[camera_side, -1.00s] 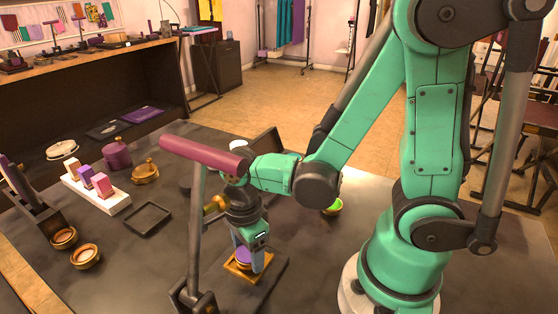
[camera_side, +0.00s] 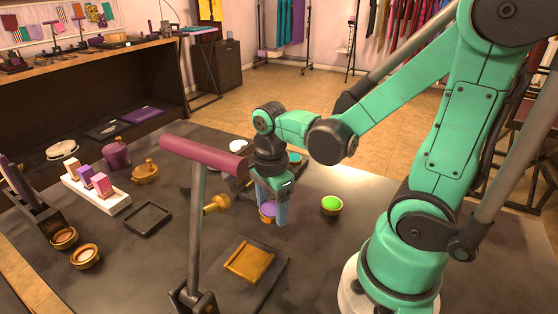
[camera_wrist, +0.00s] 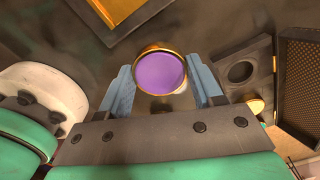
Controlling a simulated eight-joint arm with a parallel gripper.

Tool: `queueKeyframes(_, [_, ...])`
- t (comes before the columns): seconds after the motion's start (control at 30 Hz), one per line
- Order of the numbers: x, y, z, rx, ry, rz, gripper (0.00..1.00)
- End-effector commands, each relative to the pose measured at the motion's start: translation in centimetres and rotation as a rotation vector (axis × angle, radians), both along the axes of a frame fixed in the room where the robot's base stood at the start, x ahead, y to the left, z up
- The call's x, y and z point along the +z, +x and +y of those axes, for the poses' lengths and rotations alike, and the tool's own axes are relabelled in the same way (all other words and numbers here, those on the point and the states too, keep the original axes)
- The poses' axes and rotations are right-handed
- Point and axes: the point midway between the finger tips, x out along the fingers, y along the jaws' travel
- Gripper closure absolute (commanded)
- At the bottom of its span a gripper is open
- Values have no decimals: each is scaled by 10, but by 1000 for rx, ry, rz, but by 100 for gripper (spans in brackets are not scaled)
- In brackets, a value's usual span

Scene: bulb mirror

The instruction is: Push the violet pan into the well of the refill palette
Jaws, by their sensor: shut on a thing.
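The violet pan (camera_side: 268,209) is a round violet disc with a gold rim. My gripper (camera_side: 271,219) is shut on it, and the wrist view shows the pan (camera_wrist: 160,73) between the two blue fingers, face towards the camera. The refill palette (camera_wrist: 262,60) is a dark case with a round dark well (camera_wrist: 241,72), to the right of the pan in the wrist view. The well looks empty. In the side view my wrist and gripper hide most of the palette. The pan is apart from the palette.
A square wooden tray (camera_side: 249,261) lies on a dark plate in front of my gripper. A green pan (camera_side: 331,204) is to its right. A maroon-topped post (camera_side: 196,220) stands at the left. A white round object (camera_wrist: 40,95) is left in the wrist view.

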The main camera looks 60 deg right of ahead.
Motion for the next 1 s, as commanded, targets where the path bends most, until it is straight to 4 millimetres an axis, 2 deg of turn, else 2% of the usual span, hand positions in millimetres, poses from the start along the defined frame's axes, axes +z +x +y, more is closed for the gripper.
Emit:
queueKeyframes(0.03, [0, 0, -16, -13, 0, 0, 91])
queueKeyframes(0.2, [0, 0, -56, -10, 0, 0, 91])
queueKeyframes(0.43, [0, 1, -92, -3, 0, 0, 91])
queueKeyframes(0.53, [4, 11, -99, 15, 0, 0, 91])
queueKeyframes(0.7, [21, 51, -99, 70, 1, 1, 91])
queueKeyframes(0.8, [30, 68, -95, 93, 3, 1, 91])
queueKeyframes(1.0, [34, 76, -92, 103, 3, 1, 91])
